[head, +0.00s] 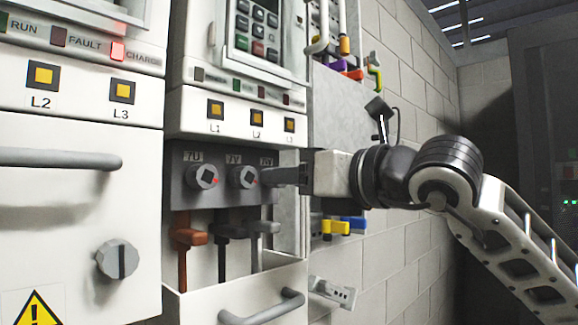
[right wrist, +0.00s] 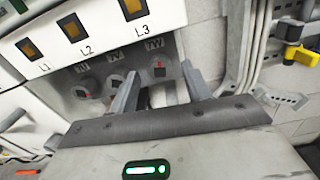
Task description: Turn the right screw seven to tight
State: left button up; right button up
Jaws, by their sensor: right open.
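The grey terminal block (head: 184,187) carries a row of round screws. The left screw 7U (head: 203,177) and middle screw 7V (head: 242,177) each show a dark square centre and a red mark. The right screw, 7W, is hidden behind my fingers in the head view. In the right wrist view the 7W screw (right wrist: 159,69) shows under its label with a red mark, in line with the gap between my fingers. My right gripper (head: 266,176) is open in front of it; I cannot tell whether the fingers touch it. My left gripper is not in view.
Orange (head: 187,237), black (head: 222,232) and grey (head: 262,228) cable ends hang below the block. A grey bar handle (head: 264,308) sits on the panel beneath. A grey knob (head: 117,259) is on the left cabinet. A brick wall (head: 400,260) stands to the right.

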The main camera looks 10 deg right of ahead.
jog(key=shift+w+a, duration=0.3)
jog(key=shift+w, duration=0.15)
jog(key=c, duration=1)
